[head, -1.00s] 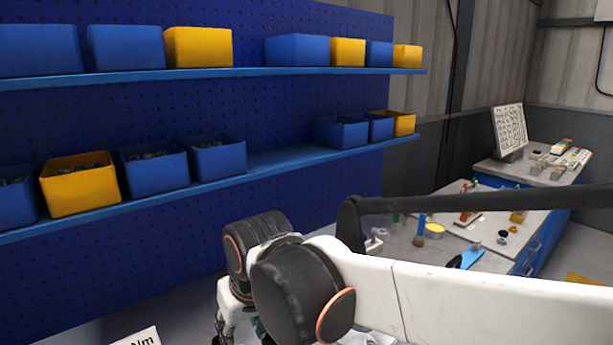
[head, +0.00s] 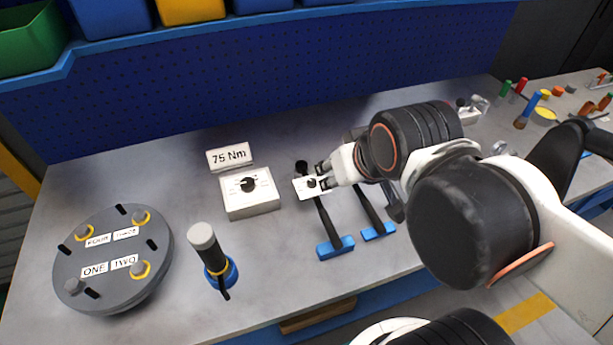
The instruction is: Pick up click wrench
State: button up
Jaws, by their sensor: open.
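I cannot tell which one is the click wrench. My gripper (head: 323,175) is open over the upper part of the left wrench, beside a small white plate with a black knob (head: 302,189). Contact cannot be made out.
A white box with a dial (head: 252,203) stands left of the wrenches, with a "75 Nm" sign (head: 229,156) behind it. A round flanged shell (head: 112,285) is at far left. Bins and pegboard are behind.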

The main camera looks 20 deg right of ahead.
aim_at(301, 171)
jog(key=u, duration=1.55)
jog(key=z, duration=1.55)
jog(key=k+j+z, duration=0.15)
jog(key=j+z, duration=0.15)
jog(key=k+j+z, duration=0.3)
jog(key=i+j, duration=0.1)
jog(key=j, duration=0.05)
